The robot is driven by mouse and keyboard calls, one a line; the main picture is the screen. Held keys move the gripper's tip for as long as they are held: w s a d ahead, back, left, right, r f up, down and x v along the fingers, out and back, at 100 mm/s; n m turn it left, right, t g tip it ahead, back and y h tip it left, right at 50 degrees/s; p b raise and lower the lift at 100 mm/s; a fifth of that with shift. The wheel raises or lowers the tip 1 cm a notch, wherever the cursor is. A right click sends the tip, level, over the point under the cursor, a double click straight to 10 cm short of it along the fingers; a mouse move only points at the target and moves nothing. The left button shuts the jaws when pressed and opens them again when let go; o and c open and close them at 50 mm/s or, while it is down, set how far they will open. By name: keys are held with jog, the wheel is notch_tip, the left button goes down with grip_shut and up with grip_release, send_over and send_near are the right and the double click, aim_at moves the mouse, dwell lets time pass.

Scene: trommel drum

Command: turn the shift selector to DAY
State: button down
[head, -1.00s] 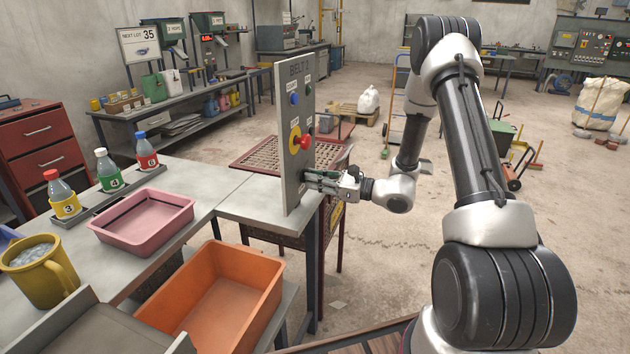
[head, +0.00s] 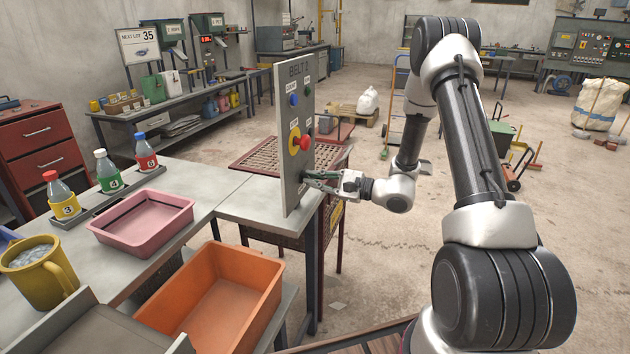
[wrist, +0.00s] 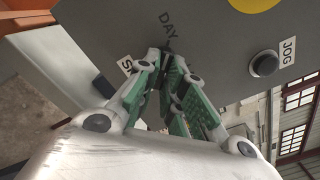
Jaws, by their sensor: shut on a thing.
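In the wrist view the green-padded fingers (wrist: 167,62) are closed together against the grey panel face (wrist: 215,50). They are shut on the shift selector, whose knob is mostly hidden between them. The DAY label (wrist: 168,24) shows just beyond the fingertips. Another label (wrist: 126,66), partly covered, is left of them. The selector's exact angle cannot be told.
On the panel are a red emergency button (head: 303,142) on yellow, above my gripper, and a blue button (head: 294,99). A black JOG button (wrist: 264,63) is right of the fingers. A pink tray (head: 142,219) and an orange bin (head: 215,300) are left.

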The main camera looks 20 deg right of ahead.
dwell(0.5)
jog(key=c, duration=1.5)
grip_release()
jog(key=v, duration=1.2)
